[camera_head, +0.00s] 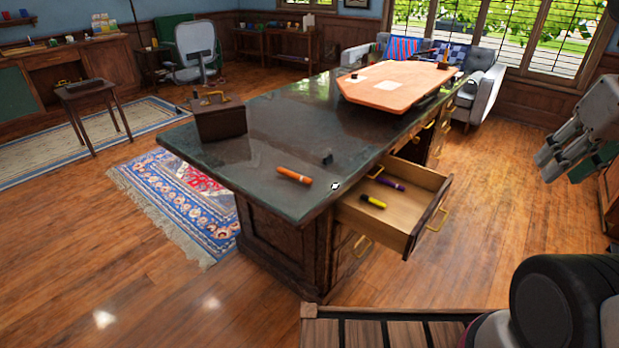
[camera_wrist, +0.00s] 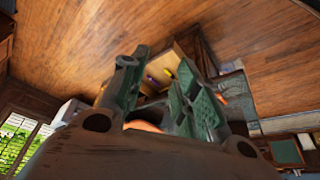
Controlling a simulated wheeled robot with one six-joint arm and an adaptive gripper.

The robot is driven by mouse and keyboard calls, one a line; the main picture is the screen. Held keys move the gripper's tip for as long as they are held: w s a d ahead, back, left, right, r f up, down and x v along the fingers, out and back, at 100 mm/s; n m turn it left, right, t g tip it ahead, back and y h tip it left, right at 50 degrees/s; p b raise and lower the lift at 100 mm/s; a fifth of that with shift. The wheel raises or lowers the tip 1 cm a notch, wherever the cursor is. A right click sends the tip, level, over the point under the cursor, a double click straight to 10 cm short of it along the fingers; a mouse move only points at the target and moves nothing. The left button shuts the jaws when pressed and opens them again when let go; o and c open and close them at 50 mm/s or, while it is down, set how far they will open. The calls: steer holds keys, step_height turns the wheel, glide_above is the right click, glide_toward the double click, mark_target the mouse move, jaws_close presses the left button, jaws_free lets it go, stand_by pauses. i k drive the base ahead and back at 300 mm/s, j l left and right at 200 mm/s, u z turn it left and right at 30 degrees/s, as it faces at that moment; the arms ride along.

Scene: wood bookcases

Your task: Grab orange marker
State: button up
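The orange marker (camera_head: 294,175) lies on the dark top of the desk (camera_head: 265,150), near its front corner. My gripper (camera_head: 558,163) is raised at the right edge of the head view, well apart from the marker. In the wrist view my gripper (camera_wrist: 155,88) has its two green fingers spread, with nothing held between them. An open drawer shows beyond the fingers in that view. I cannot make out the orange marker for certain there.
The open drawer (camera_head: 408,220) juts from the desk and holds a yellow marker (camera_head: 373,202) and a purple marker (camera_head: 391,184). A small dark object (camera_head: 327,158) lies near the orange marker. A brown box (camera_head: 219,119) stands on the left. Wood floor right of the desk is clear.

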mark_target(308, 182)
steer(key=i+j+u, duration=0.15)
steer(key=i+u, duration=0.25)
steer(key=i+j+u, duration=0.1)
steer(key=u, duration=0.25)
steer(key=i+l+u, duration=0.1)
steer(key=i+u, duration=0.3)
